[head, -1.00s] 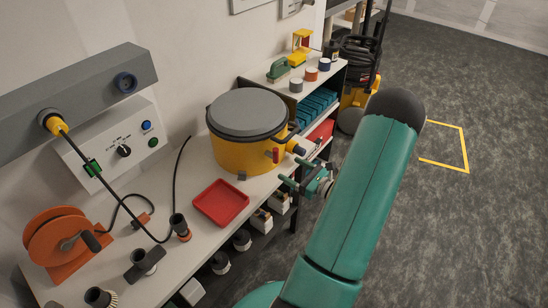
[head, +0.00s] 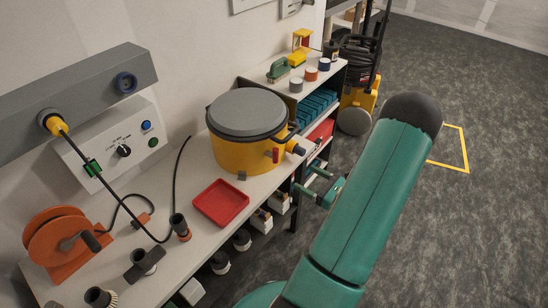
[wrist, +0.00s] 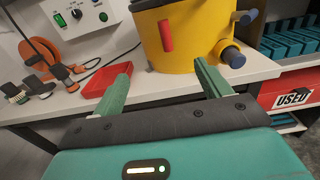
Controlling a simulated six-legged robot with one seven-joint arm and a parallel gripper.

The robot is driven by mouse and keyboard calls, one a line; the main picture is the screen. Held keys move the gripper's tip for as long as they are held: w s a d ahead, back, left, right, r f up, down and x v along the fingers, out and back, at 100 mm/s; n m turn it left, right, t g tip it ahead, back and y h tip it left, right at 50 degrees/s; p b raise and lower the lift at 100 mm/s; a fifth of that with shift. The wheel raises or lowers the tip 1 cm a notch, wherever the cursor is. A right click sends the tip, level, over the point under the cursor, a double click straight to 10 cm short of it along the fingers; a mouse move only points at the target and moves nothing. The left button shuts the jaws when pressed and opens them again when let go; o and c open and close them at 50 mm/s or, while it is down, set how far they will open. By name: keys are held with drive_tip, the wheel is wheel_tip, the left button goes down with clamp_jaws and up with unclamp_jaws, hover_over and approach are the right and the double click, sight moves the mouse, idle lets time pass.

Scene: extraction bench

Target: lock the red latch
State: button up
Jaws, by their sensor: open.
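The red latch (head: 276,155) is a small upright red piece on the side of the yellow drum (head: 228,152), which has a grey lid and stands on the bench. In the wrist view the red latch (wrist: 166,36) sits on the yellow wall (wrist: 192,55), ahead of and between my fingers. My gripper (head: 315,182) is off the bench's front edge, to the right of and below the latch, touching nothing that I can see. In the wrist view my gripper (wrist: 165,78) shows two green fingers spread wide with nothing between them.
A blue-ended spout (head: 295,148) juts from the drum beside the latch. A red tray (head: 220,202) lies left of the drum on the bench (head: 185,255). Shelves below hold bottles and blue boxes (head: 312,108).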

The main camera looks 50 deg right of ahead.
drive_tip(key=shift+s, duration=0.45)
drive_tip(key=s+d, duration=0.1)
drive_tip(key=s, duration=1.2)
drive_tip(key=shift+s, duration=0.35)
drive_tip(key=shift+r, duration=0.15)
